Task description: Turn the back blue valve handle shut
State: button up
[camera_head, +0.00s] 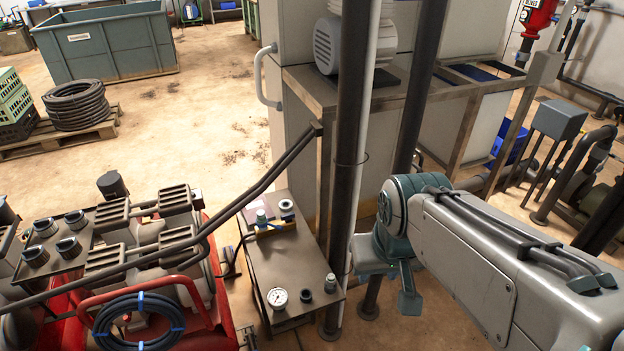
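A metal bench (292,255) stands left of the dark post in the head view. Near its back edge is a small fitting with a greenish cap (261,216) and a thin bar with blue and yellow on it (272,229). It is too small to tell if this bar is the back blue valve handle or how it is turned. My arm comes in from the right, and my gripper (390,280) is right of the bench, beyond the post, apart from the fittings. Its fingers are partly hidden and small, so I cannot tell whether they are open.
A pressure gauge (277,297) and short cylinders (330,283) stand at the bench's front. Dark vertical posts (352,130) rise between bench and arm. A red machine (130,275) with long dark bars (235,205) crowds the left. Open floor (205,125) lies behind.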

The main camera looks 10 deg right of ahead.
aim_at(287, 217)
jog(key=u, duration=0.05)
jog(key=i, duration=1.05)
jog(key=u, duration=0.45)
jog(key=k, duration=0.5)
jog(key=u, duration=0.05)
